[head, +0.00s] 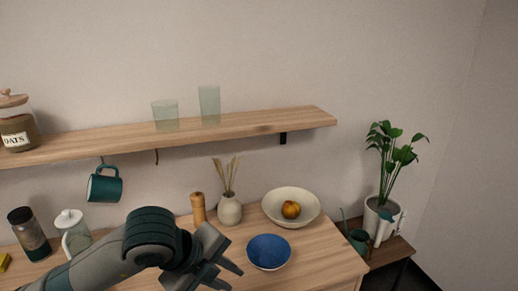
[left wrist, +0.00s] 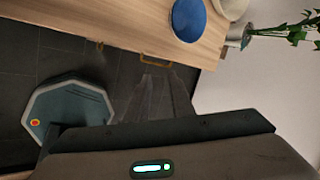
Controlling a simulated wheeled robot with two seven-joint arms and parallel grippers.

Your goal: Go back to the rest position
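My left gripper (head: 230,274) is in the lower middle of the head view, in front of the wooden counter (head: 322,262). Its two fingers are spread apart with nothing visible between them. A blue bowl (head: 268,252) sits on the counter just right of the fingers, and it also shows at the top of the left wrist view (left wrist: 188,20). The fingers cannot be made out clearly in the left wrist view. My right gripper is in neither view.
A cream bowl (head: 274,208) with a round fruit (head: 291,209), a vase (head: 230,210) and a wooden mill (head: 198,208) stand behind my gripper. A shelf (head: 240,126) with glasses and a hanging mug (head: 104,187) is above. A potted plant (head: 372,219) stands right.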

